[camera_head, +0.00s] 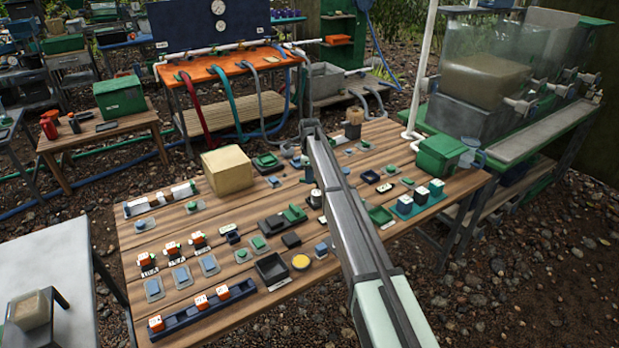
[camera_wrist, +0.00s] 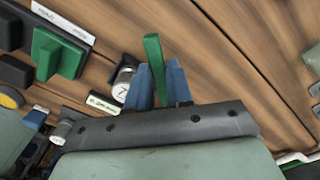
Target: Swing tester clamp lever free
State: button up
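The green clamp lever (camera_wrist: 154,58) stands out in the wrist view, close in front of my gripper (camera_wrist: 161,82). Two blue prongs, which look like my fingers, flank the lever, one on each side. The gaps are very thin, and I cannot tell whether the fingers press on it. A small round silver gauge (camera_wrist: 125,73) and a tilted label (camera_wrist: 104,103) sit just left of the lever. The tester's base is mostly hidden behind my dark gripper bar. In the head view my arm crosses the bench and hides the fingertips and lever.
A green block on a dark plate (camera_wrist: 60,52) and a white label (camera_wrist: 64,18) lie left of the lever. Bare wood (camera_wrist: 230,55) lies to the right. In the head view the wooden bench (camera_head: 180,222) is crowded with small fixtures, a tan box (camera_head: 227,171) and a green box (camera_head: 440,156).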

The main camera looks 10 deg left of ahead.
jog(key=shift+w, duration=0.1)
jog(key=shift+w+m, duration=0.25)
jog(key=shift+m, duration=0.5)
jog(key=shift+w+m, duration=0.2)
jog(key=shift+m, duration=0.55)
jog(key=m, duration=0.1)
jog(key=w+m, duration=0.1)
jog(key=shift+d+m, duration=0.2)
jog(key=shift+m, duration=0.1)
jog(key=shift+w+d+m, duration=0.15)
jog(key=shift+w+m, duration=0.05)
jog(key=shift+m, duration=0.55)
jog(key=shift+w+d+m, duration=0.15)
jog(key=shift+w+m, duration=0.05)
jog(key=shift+m, duration=0.55)
jog(key=shift+w+d+m, duration=0.2)
jog(key=shift+m, duration=0.5)
